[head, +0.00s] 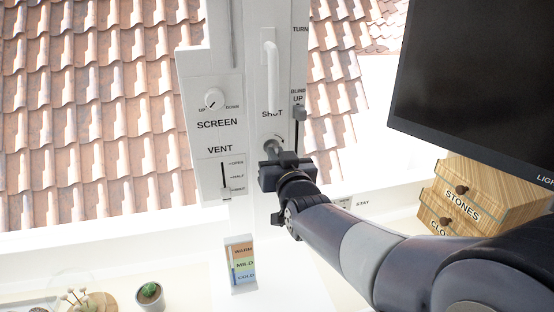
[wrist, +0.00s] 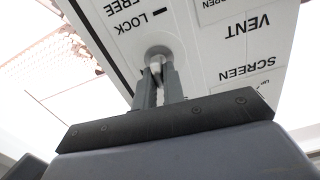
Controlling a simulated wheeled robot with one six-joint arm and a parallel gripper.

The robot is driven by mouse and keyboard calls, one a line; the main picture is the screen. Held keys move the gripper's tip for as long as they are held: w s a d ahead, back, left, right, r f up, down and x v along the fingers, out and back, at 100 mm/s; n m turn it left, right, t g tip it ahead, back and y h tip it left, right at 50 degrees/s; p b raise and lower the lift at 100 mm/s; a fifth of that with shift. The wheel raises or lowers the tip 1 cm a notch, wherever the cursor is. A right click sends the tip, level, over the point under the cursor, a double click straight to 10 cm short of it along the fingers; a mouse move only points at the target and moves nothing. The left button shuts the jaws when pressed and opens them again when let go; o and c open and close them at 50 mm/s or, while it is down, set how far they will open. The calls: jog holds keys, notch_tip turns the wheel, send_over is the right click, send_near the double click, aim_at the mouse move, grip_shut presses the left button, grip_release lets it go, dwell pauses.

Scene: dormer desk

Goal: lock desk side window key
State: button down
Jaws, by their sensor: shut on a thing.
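The window lock shows as a round pale plate (head: 270,139) on the white window post (head: 258,100), below the SHUT label. It also shows in the wrist view (wrist: 158,51), beside the words LOCK and FREE, which appear upside down. My gripper (head: 275,157) is at the lock. In the wrist view my gripper (wrist: 158,82) has both fingers closed around the small pale key (wrist: 156,68) at the lock's centre. The fingers hide most of the key, so I cannot tell which word it points to. The white window handle (head: 271,62) hangs downward above the lock.
The blind slider (head: 299,113) is close right of my gripper. The SCREEN knob (head: 214,99) and VENT slider (head: 225,193) are to the left. A WARM/MILD/COLD card (head: 242,264) and a small cactus (head: 150,295) stand below. A dark monitor (head: 475,75) and wooden drawers (head: 465,190) are right.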

jog(key=m+b, duration=0.5)
jog(key=b, duration=0.2)
jog(key=m+b, duration=0.3)
jog(key=shift+d+f+m+b, duration=0.1)
jog(key=shift+f+m+b, duration=0.15)
jog(key=shift+m+b, duration=0.1)
jog(key=m+b, duration=0.2)
jog(key=m, duration=0.6)
jog(key=shift+r+b, duration=0.1)
jog(key=shift+b, duration=0.25)
jog(key=shift+m, duration=0.35)
jog(key=c, duration=1.5)
grip_release()
jog(key=shift+d, duration=0.1)
